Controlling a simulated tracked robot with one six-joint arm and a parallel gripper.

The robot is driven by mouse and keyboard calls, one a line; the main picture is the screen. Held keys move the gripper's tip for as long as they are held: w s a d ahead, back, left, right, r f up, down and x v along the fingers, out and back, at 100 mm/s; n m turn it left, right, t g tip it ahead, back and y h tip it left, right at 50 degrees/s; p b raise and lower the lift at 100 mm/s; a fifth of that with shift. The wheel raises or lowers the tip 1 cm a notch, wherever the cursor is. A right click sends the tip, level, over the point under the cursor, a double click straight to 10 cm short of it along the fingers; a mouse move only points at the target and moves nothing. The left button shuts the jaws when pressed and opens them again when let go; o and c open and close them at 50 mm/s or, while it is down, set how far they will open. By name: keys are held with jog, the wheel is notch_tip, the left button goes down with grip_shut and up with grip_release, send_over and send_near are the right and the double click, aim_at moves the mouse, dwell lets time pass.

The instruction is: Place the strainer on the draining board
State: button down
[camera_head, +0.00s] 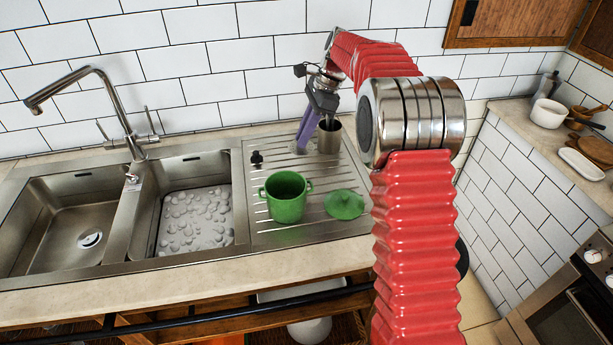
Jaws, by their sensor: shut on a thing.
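My gripper (324,104) is in front of the tiled wall, above the back of the ribbed draining board (275,236). It is small in view and points downward. A long purple piece (307,127) runs down from its jaws towards the board, and the gripper is shut on it. Whether this is the strainer's handle I cannot tell. A grey metal cup (330,139) is just below the jaws at the back of the board. Whether the purple piece touches the cup or the board is unclear. No strainer bowl shows plainly.
A green pot (287,198) without its lid and a green lid (344,204) are on the draining board. A small black item (257,158) is at its back left. Two sink basins and a tap (110,100) are left. The board's front strip is clear.

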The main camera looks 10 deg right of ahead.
aim_at(309, 145)
jog(key=m, duration=0.1)
jog(key=m+t, duration=0.1)
jog(key=m, duration=0.1)
jog(key=f+m, duration=0.1)
jog(key=shift+w+d+m+t, duration=0.35)
jog(key=shift+d+m+t, duration=0.05)
jog(key=shift+f, duration=2.5)
jog(key=shift+f, duration=0.1)
jog(key=shift+f, duration=2.4)
jog(key=c, duration=1.7)
grip_release()
jog(key=shift+f, duration=0.1)
jog(key=shift+c, duration=0.2)
